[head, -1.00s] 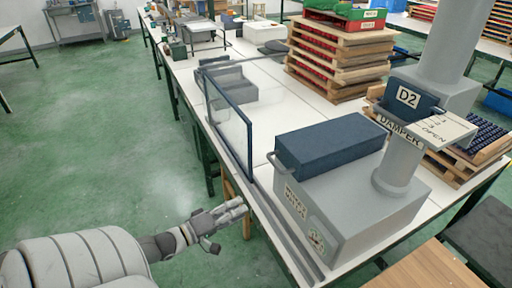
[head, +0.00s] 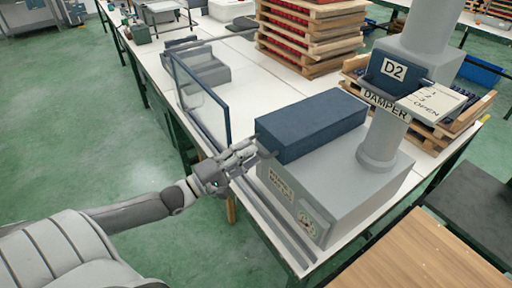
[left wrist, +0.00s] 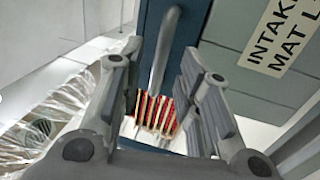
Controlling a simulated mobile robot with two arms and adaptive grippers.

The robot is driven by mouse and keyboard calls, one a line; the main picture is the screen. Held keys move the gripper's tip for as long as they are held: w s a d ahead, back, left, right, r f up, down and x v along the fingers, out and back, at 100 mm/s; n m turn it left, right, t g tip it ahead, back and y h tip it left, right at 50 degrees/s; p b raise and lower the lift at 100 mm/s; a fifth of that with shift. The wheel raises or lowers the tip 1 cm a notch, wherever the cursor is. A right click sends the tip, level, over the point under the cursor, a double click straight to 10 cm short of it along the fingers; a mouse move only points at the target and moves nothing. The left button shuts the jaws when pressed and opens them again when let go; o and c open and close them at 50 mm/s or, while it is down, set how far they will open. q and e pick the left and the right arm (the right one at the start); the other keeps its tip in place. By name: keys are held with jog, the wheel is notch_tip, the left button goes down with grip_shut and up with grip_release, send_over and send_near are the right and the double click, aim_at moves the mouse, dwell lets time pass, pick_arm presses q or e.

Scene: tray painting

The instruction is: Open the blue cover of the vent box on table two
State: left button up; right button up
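The blue cover (head: 315,125) lies closed on top of the grey vent box (head: 345,185), which stands on the white table. In the left wrist view the blue cover (left wrist: 190,25) carries a grey bar handle (left wrist: 160,52), beside the box's grey labelled wall (left wrist: 232,38). My left gripper (head: 252,156) is at the handle end of the cover. Its fingers are apart, and in the left wrist view the handle shows between them (left wrist: 153,62). Whether they touch it I cannot tell. In the head view the gripper mostly hides the handle. My right gripper is not in view.
A blue-framed clear panel (head: 200,100) stands on the table just left of the cover. A grey duct with a D2 damper block (head: 394,70) rises from the box's right part. Stacked wooden trays (head: 310,40) stand behind.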

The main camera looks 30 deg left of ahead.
pick_arm(q)
jog(key=shift+x, duration=1.7)
grip_shut()
